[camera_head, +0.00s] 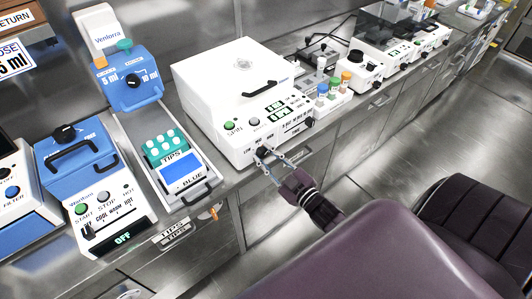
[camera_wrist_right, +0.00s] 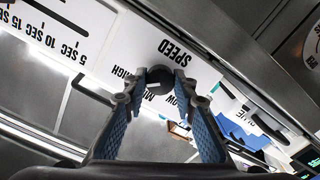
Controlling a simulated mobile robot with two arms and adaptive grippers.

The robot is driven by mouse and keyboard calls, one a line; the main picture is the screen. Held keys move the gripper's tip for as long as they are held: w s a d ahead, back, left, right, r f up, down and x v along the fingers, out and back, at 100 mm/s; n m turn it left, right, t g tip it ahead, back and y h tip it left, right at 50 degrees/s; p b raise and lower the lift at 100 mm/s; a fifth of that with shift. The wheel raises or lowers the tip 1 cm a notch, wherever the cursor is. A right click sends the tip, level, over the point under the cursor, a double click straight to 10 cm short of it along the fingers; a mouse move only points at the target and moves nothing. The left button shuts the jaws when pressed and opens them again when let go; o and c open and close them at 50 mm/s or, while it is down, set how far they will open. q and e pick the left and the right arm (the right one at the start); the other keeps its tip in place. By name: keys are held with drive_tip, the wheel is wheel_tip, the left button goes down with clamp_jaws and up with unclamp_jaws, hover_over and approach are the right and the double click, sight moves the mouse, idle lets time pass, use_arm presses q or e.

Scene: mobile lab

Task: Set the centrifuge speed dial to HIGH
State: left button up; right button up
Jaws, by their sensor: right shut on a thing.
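The centrifuge (camera_head: 215,75) is the white lidded box in the middle of the head view. Its black speed dial (camera_wrist_right: 160,76) shows in the right wrist view under the printed word SPEED. HIGH is printed to its left there, a partly hidden label starting with M below it, and LOW to its right, partly covered by a finger. A small pale mark shows on the dial's lower left, but its exact setting is hard to read. My right gripper (camera_head: 263,158) is at the front panel, with its fingertips (camera_wrist_right: 158,84) shut on the dial from both sides. My left gripper is not seen.
On the centrifuge's front are a green button (camera_head: 229,126), lit displays (camera_head: 276,107) and another black knob (camera_head: 309,122). A tip box (camera_head: 165,147) and a blue device (camera_head: 75,150) stand to the left. Small bottles (camera_head: 334,86) stand to the right.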

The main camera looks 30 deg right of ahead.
drive_tip(key=shift+w+r+m+p, duration=0.1)
drive_tip(key=shift+r+m+p, duration=0.15)
drive_tip(key=shift+m, duration=0.75)
drive_tip(key=o, duration=1.2)
drive_tip(key=shift+f, duration=0.2)
drive_tip(key=shift+c, duration=0.2)
drive_tip(key=s, duration=1.2)
drive_tip(key=shift+d, duration=0.45)
